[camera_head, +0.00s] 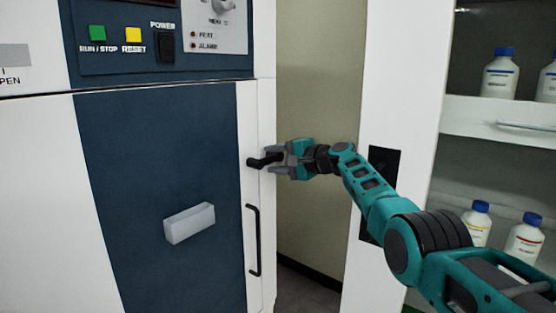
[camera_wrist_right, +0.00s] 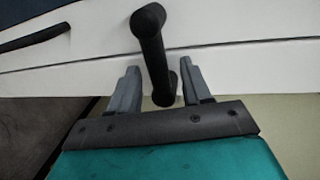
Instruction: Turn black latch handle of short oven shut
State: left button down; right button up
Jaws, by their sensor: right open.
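The short oven (camera_head: 150,180) has a closed-looking blue and white front. Its black latch handle (camera_head: 263,161) sticks out at the right edge of the front. In the right wrist view the latch handle (camera_wrist_right: 150,50) runs between the fingers, with its far end toward the palm. My right gripper (camera_head: 280,160) is open around the handle, one finger on each side. In the wrist view the gripper (camera_wrist_right: 162,88) shows a gap between each finger and the handle. My left gripper is not in view.
A black vertical pull handle (camera_head: 253,240) sits below the latch. A grey block (camera_head: 189,223) juts from the oven front. Buttons and a black power switch (camera_head: 164,47) are above. Shelves with white bottles (camera_head: 499,75) stand at the right, behind my right arm.

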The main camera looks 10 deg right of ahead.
jog(key=shift+d, duration=0.15)
jog(key=shift+s+d+r+p, duration=0.15)
jog(key=shift+s+d+p, duration=0.2)
jog(key=shift+p, duration=0.1)
jog(key=shift+p+v, duration=0.4)
jog(key=shift+v, duration=0.5)
send_near(275, 159)
jog(key=shift+v, duration=1.75)
jog(key=shift+a, duration=0.1)
